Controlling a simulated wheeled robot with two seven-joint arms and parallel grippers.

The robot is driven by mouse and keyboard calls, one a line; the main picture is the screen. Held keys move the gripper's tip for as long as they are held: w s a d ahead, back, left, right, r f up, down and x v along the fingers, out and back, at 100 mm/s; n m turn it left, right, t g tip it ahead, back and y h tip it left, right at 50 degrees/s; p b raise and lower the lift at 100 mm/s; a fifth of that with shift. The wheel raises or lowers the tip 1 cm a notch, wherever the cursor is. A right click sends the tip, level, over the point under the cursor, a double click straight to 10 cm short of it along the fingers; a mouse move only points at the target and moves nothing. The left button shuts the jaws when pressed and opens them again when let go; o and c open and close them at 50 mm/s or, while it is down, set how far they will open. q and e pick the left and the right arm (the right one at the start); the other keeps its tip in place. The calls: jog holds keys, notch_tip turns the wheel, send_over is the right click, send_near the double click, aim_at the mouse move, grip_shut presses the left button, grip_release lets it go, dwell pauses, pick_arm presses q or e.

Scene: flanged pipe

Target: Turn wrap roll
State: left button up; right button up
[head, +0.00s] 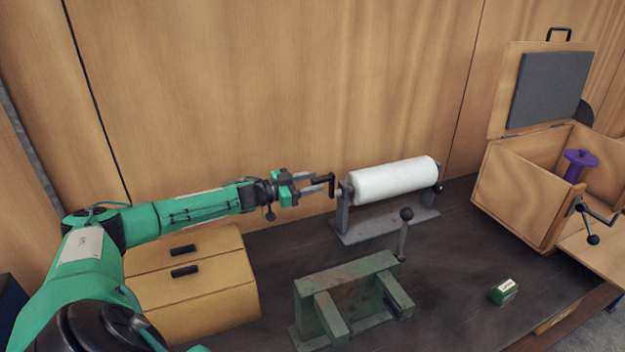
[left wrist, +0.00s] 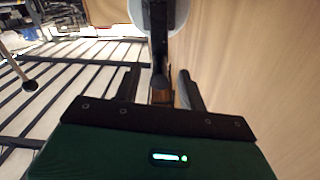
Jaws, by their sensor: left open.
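A white wrap roll (head: 392,180) lies level on a grey metal stand (head: 385,225) at the back of the dark table. A dark crank handle (head: 333,187) sticks out at the roll's left end. My left gripper (head: 322,185) reaches in from the left and its fingertips are at this handle. In the left wrist view the roll (left wrist: 153,25) shows at the top, and the two open fingers (left wrist: 160,85) stand on either side of the dark handle part. Whether either finger touches it I cannot tell. My right gripper does not show.
A green vise (head: 345,290) stands at the front, its ball-topped lever (head: 405,228) rising near the roll stand. A yellow drawer box (head: 200,290) lies below my left arm. An open wooden box (head: 530,195) with a purple object (head: 577,163) and a small green box (head: 504,291) are at right.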

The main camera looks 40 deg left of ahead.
pick_arm(q)
jog(key=shift+w+d, duration=0.15)
jog(key=shift+w, duration=0.1)
grip_shut()
jog(key=shift+w+a+r+n+p, duration=0.1)
jog(key=shift+a+r+n+p, duration=0.1)
jog(key=shift+n+p, duration=0.25)
jog(key=shift+w+a+f+n+p, duration=0.25)
jog(key=shift+a+n+p, duration=0.25)
jog(key=shift+n, duration=0.55)
jog(key=shift+w+a+f+n+p, duration=0.2)
jog(key=shift+a+n+p, duration=0.25)
jog(key=shift+n, duration=0.6)
jog(key=shift+w+a+f+n+p, duration=0.25)
jog(key=shift+a+n+p, duration=0.25)
jog(key=shift+n, duration=0.55)
